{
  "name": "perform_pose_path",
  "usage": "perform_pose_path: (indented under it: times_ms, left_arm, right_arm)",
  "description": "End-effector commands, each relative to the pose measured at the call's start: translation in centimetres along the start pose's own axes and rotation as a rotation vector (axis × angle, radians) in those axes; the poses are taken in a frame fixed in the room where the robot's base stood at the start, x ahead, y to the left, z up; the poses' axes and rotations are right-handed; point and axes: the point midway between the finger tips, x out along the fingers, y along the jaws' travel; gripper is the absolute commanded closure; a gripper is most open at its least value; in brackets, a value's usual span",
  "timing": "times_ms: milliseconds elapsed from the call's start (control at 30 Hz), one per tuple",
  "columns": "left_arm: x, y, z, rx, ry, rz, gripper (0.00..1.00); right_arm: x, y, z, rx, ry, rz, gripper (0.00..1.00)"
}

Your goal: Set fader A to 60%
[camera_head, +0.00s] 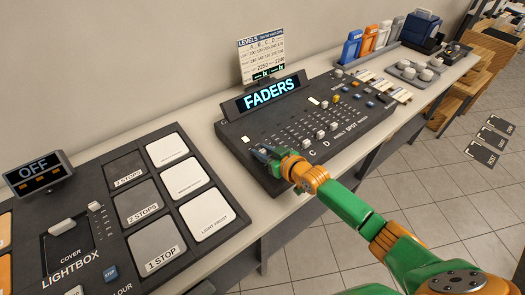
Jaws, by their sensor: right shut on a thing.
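The dark fader console (232,128) lies on the counter in the middle of the view, with a lit FADERS display (272,93) at its back. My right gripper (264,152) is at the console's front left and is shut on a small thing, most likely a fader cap. The gripper hides that cap and the lettering beside it, so I cannot read which fader it is or how far it is set. The labels C and D show to its right, near several white fader caps (308,142). My left gripper is not in view.
A levels card (263,55) stands behind the display. A lightbox panel (125,242) with large white and grey tiles fills the left, beside an OFF display (40,172). Bottles and a tray of white knobs (417,72) stand farther right. Open tiled floor lies beyond the counter's front edge.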

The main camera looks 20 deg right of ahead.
Motion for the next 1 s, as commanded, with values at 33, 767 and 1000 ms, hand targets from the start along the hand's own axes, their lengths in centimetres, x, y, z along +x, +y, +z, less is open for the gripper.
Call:
perform_pose_path:
  times_ms: [33, 767, 1000]
  left_arm:
    - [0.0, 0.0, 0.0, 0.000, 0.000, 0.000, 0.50]
    - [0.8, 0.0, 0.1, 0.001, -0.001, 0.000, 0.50]
    - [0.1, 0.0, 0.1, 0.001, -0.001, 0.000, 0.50]
  right_arm:
    - [0.0, 0.0, 0.2, 0.000, -0.004, 0.000, 1.00]
    - [0.8, 0.0, -0.3, 0.000, -0.002, -0.001, 0.40]
    - [-1.0, 0.0, -0.4, 0.001, -0.003, -0.002, 0.40]
